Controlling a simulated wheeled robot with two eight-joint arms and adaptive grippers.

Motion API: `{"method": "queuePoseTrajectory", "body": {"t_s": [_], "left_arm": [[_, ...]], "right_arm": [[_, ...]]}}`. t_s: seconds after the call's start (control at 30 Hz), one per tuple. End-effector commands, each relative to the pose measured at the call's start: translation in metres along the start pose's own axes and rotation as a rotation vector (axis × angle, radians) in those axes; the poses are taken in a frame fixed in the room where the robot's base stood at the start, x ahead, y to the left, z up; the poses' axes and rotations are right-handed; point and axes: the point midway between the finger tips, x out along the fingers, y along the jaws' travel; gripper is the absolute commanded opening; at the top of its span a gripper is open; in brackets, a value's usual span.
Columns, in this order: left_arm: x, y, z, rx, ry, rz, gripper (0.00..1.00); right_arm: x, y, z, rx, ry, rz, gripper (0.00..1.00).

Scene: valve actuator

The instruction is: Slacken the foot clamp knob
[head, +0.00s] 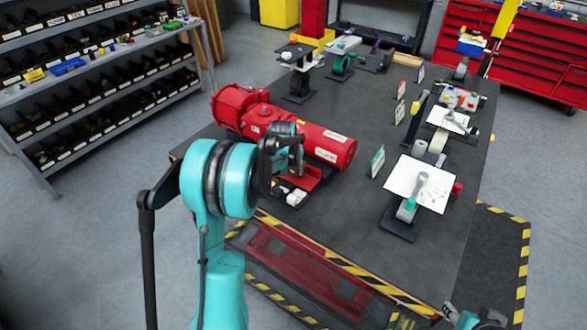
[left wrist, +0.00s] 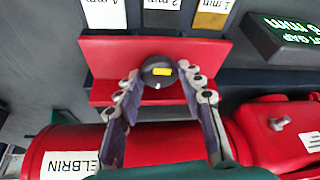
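The foot clamp knob (left wrist: 159,71) is round and black with a yellow mark and a small white tick. It sits on a red bracket (left wrist: 112,58) in the left wrist view. My left gripper (left wrist: 160,76) is open, with one fingertip on each side of the knob; a small gap seems to show on both sides. In the head view my left gripper (head: 290,152) is over the near side of the red actuator (head: 325,142) and hides the knob. Part of my right arm (head: 472,318) shows at the bottom right edge; its fingers cannot be made out.
White, dark and gold labelled plates (left wrist: 103,14) lie beyond the bracket, next to a black display (left wrist: 290,35) with green lettering. The dark table (head: 340,222) also holds stands with white sheets (head: 420,180) on the right. A shelf rack (head: 95,80) stands at left.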

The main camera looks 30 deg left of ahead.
Motion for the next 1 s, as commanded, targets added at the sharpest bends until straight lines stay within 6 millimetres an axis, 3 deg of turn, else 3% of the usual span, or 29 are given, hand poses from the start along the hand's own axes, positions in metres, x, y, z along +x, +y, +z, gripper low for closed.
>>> {"method": "queuePoseTrajectory", "body": {"t_s": [0.03,0.07,0.47,1.0], "left_arm": [[0.000,0.000,0.000,0.000,0.000,0.000,0.51],[0.000,0.000,0.000,0.000,0.000,0.000,0.59],[-0.007,0.000,0.000,0.001,0.000,0.000,0.59],[-0.107,0.000,0.000,0.001,0.000,0.000,0.59]], "right_arm": [[0.000,0.000,0.000,0.000,0.000,0.000,0.40],[0.000,0.000,0.000,0.000,0.000,0.000,0.40],[0.000,0.000,0.000,0.000,0.000,0.000,0.40],[0.000,0.000,0.000,0.000,0.000,0.000,0.40]]}}
